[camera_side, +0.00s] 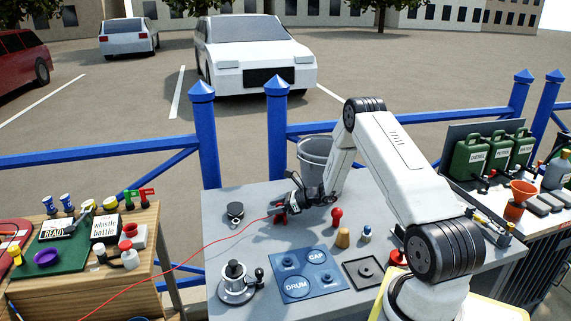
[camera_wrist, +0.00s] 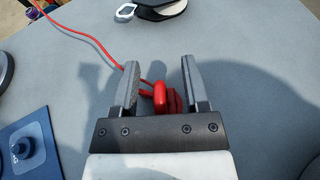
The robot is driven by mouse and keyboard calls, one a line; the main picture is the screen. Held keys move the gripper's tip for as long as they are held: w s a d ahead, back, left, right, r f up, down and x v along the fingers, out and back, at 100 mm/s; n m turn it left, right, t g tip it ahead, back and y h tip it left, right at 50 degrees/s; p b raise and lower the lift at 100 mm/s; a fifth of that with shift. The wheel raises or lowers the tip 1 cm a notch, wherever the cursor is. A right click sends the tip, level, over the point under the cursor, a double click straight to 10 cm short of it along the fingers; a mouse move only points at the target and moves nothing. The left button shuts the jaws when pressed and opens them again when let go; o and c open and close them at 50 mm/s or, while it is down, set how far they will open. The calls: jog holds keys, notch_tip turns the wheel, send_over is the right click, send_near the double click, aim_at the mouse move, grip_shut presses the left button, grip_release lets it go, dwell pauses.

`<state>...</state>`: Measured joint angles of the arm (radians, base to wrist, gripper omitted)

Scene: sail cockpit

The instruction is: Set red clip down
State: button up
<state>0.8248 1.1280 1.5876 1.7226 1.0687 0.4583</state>
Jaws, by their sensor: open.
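The red clip (camera_side: 281,218) is on the grey table top, at the end of a thin red line. In the wrist view the red clip (camera_wrist: 161,97) lies between the two fingers, with a gap on each side. My gripper (camera_wrist: 157,64) is open around it, and the jaws do not visibly press on it. In the side view my gripper (camera_side: 278,208) is low at the table, close over the clip. The clip's underside is hidden, so I cannot tell if it fully rests on the table.
A winch drum (camera_side: 236,281), a blue DRUM/CAP board (camera_side: 300,283), a red peg (camera_side: 336,217) and a wooden peg (camera_side: 343,238) stand nearby. A grey bucket (camera_side: 314,152) is behind. Bare table lies left of the clip.

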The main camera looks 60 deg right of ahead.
jog(key=shift+r, duration=0.1)
jog(key=shift+s+d+r, duration=0.2)
jog(key=shift+s+r, duration=0.05)
jog(key=shift+s, duration=0.15)
jog(key=v, duration=1.1)
jog(key=s+a+r+n+g+y, duration=0.1)
jog(key=a+r+n+g, duration=0.2)
jog(key=a+n+g, duration=1.2)
jog(key=s+a+r+n+t+h, duration=0.2)
jog(key=s+a+n+h, duration=0.1)
jog(key=a+n, duration=0.5)
jog(key=s+a+r+n+t+h, duration=0.3)
jog(key=s+a+n, duration=0.1)
jog(key=a+n, duration=0.4)
jog(key=shift+s+a+n, duration=0.2)
jog(key=shift+a+n, duration=0.1)
jog(key=shift+a, duration=0.3)
